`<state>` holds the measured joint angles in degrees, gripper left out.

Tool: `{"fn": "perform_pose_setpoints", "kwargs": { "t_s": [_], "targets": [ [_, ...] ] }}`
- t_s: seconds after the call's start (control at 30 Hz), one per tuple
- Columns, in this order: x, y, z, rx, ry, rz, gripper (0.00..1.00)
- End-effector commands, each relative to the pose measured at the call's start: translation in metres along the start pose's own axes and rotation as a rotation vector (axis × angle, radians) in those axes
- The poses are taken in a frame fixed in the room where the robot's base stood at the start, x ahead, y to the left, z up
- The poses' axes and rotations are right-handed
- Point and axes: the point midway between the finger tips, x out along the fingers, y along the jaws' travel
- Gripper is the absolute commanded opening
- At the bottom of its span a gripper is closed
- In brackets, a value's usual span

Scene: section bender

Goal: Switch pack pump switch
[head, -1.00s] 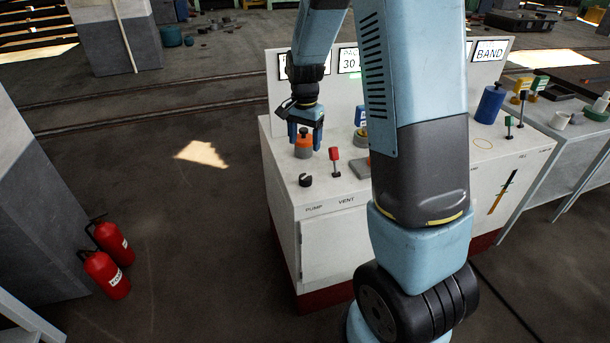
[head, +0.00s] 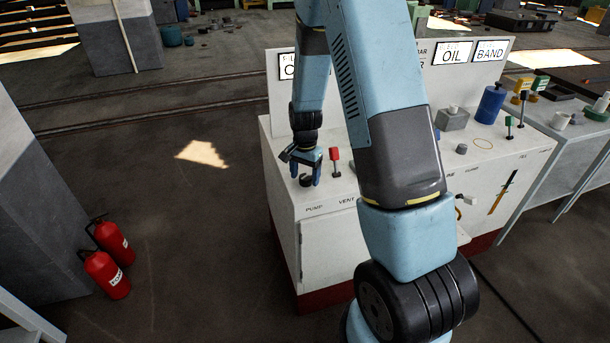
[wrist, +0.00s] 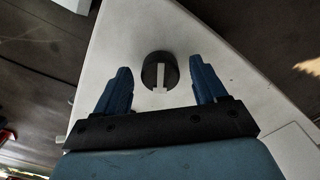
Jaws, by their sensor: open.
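The pump switch (head: 305,181) is a small black round knob near the left front corner of the white bench top, above the PUMP label (head: 314,208). In the wrist view the knob (wrist: 160,70) shows a pale pointer bar running toward my gripper. My gripper (head: 305,180) is over the knob, pointing down. In the wrist view its two blue fingers (wrist: 158,88) are open, one to each side of the knob with gaps on both sides. The fingers partly hide the knob in the head view. I cannot tell how high the fingertips are above the bench top.
A red-topped lever (head: 335,158) stands just right of my gripper, near the VENT label. The white bench (head: 330,245) carries a blue bottle (head: 490,103) and a grey block (head: 452,118) farther right. Red fire extinguishers (head: 107,273) stand on the floor at left. My arm hides the bench's middle.

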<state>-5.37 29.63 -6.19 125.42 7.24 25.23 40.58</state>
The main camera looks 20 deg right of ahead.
Motion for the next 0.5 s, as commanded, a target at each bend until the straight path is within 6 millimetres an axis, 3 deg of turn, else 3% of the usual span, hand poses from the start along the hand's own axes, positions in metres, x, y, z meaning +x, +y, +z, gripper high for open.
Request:
{"fn": "perform_pose_setpoints", "kwargs": {
  "t_s": [0.3,0.5],
  "targets": [
    [0.0023,-0.0001,0.0001,0.000,0.000,0.000,0.71],
    [0.0022,-0.0001,0.0001,0.000,0.000,0.000,0.53]
  ]
}}
